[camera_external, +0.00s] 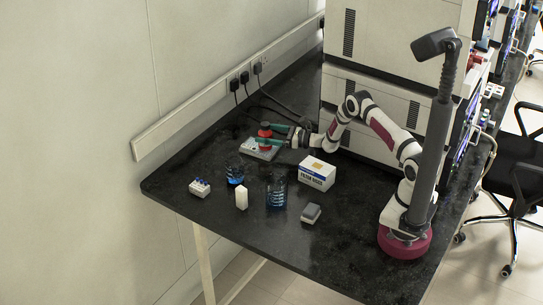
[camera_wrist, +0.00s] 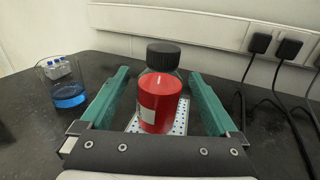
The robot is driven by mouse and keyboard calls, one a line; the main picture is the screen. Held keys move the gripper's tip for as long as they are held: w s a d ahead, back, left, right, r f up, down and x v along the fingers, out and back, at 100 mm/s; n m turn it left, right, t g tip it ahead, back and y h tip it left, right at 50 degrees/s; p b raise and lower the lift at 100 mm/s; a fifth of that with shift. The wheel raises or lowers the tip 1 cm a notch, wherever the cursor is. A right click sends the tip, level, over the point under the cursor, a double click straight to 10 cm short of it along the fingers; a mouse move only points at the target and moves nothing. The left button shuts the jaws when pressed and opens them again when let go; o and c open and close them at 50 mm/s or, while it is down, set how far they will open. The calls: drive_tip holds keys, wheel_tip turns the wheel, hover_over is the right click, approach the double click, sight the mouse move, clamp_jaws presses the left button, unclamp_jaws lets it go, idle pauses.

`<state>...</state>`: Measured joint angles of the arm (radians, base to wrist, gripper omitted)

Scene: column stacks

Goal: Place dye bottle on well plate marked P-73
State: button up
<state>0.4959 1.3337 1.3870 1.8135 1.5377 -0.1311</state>
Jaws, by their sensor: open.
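The dye bottle (camera_wrist: 160,100) is red with a black cap and a pale label patch. It stands upright and appears to rest on the white well plate (camera_wrist: 181,124), which has rows of small dots. The bottle also shows in the external view (camera_external: 265,133), over the plate (camera_external: 269,155) near the wall side of the table. My gripper (camera_wrist: 159,75) is open, with one teal finger on each side of the bottle and visible gaps to both. It reaches in from the right in the external view (camera_external: 262,134). No P-73 marking is readable.
A beaker of blue liquid (camera_wrist: 67,92) is left of my gripper. Black cables (camera_wrist: 292,100) hang at the wall.

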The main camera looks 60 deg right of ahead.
sight(270, 131)
drive_tip(key=s+r, duration=0.1)
drive_tip(key=s+d, duration=0.1)
drive_tip(key=s, duration=0.1)
drive_tip(key=shift+r, duration=0.4)
wheel_tip(270, 131, up, 6)
drive_tip(key=s+a+r+n+g+y, duration=0.4)
drive_tip(key=s+a+r+n+g, duration=0.15)
drive_tip(key=a, duration=0.45)
drive_tip(key=s+a+r+n+g+y, duration=0.35)
drive_tip(key=s+a+r+n, duration=0.3)
drive_tip(key=a, duration=0.35)
drive_tip(key=s+a+n+g+h, duration=0.2)
drive_tip(key=s+a+n+g, duration=0.15)
drive_tip(key=s, duration=0.55)
drive_tip(key=s+a+n+g+h, duration=0.25)
drive_tip(key=s+n+g, duration=0.2)
drive_tip(key=s, duration=0.45)
drive_tip(key=s+d+f+n+h, duration=0.2)
drive_tip(key=s+d+n+h, duration=0.1)
drive_tip(key=s, duration=0.4)
drive_tip(key=s+d+f+n+h, duration=0.1)
drive_tip(key=s+d+n+h, duration=0.2)
drive_tip(key=s, duration=0.4)
drive_tip(key=shift+d+f+n+h, duration=0.3)
drive_tip(key=shift+d+f+h, duration=0.15)
drive_tip(key=shift+d, duration=0.6)
